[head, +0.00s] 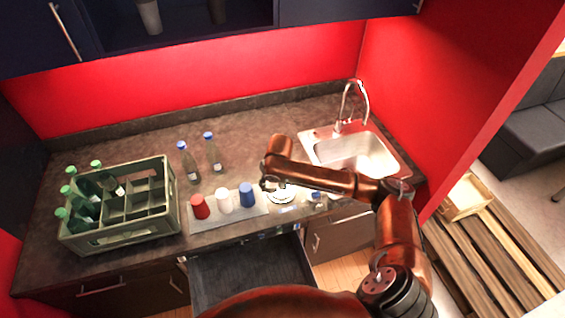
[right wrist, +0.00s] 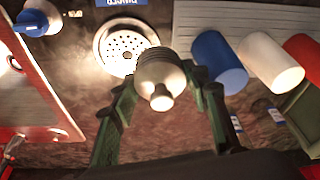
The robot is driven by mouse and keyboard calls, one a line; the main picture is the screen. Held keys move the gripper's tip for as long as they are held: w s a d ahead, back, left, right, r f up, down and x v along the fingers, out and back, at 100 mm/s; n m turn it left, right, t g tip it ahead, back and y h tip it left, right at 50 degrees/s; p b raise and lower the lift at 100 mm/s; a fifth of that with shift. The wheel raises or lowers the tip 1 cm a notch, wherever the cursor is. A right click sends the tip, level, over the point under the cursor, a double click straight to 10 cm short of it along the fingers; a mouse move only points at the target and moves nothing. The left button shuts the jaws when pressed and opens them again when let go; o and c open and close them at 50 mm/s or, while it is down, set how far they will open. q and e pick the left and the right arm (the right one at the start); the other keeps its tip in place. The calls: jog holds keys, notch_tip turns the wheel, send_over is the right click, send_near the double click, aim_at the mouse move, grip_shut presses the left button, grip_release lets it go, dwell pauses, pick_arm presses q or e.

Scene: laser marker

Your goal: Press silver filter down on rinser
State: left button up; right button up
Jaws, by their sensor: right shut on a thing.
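The rinser (right wrist: 121,47), a round plate with many small holes, is set in the counter. In the head view the rinser (head: 285,197) shows partly under my right arm. My right gripper (right wrist: 163,90) is shut on the silver filter (right wrist: 160,72), a pale ribbed piece with a narrow round end toward the camera. The filter overlaps the rinser's lower right edge in the right wrist view; I cannot tell whether they touch. In the head view my right gripper (head: 270,185) is over the counter beside the rinser, and the filter is not clear there. My left gripper is not in view.
A red cup (head: 200,207), a white cup (head: 224,201) and a blue cup (head: 246,195) stand left of the rinser. A blue-handled tap (right wrist: 36,22) is close by. A green bottle crate (head: 165,215), two bottles and a sink (head: 352,155) are farther off. A drawer (head: 250,275) is open in front.

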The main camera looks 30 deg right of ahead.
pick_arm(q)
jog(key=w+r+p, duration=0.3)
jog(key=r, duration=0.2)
pick_arm(e)
jog(key=d, duration=0.2)
jog(key=d+f+b, duration=0.1)
jog(key=w+d+b, duration=0.1)
jog(key=d, duration=0.1)
jog(key=shift+w+d+f, duration=0.1)
jog(key=shift+d+f, duration=0.2)
jog(key=shift+f, duration=0.1)
jog(key=shift+f+b, duration=0.95)
jog(key=shift+b, duration=0.25)
jog(key=shift+f+b, duration=0.7)
jog(key=shift+b, duration=0.1)
jog(key=shift+f, duration=0.2)
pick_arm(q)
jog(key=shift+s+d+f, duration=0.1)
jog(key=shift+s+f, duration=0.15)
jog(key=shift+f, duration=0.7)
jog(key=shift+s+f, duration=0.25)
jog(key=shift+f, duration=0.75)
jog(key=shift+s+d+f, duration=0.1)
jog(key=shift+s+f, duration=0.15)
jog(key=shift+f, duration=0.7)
pick_arm(e)
jog(key=shift+f, duration=0.55)
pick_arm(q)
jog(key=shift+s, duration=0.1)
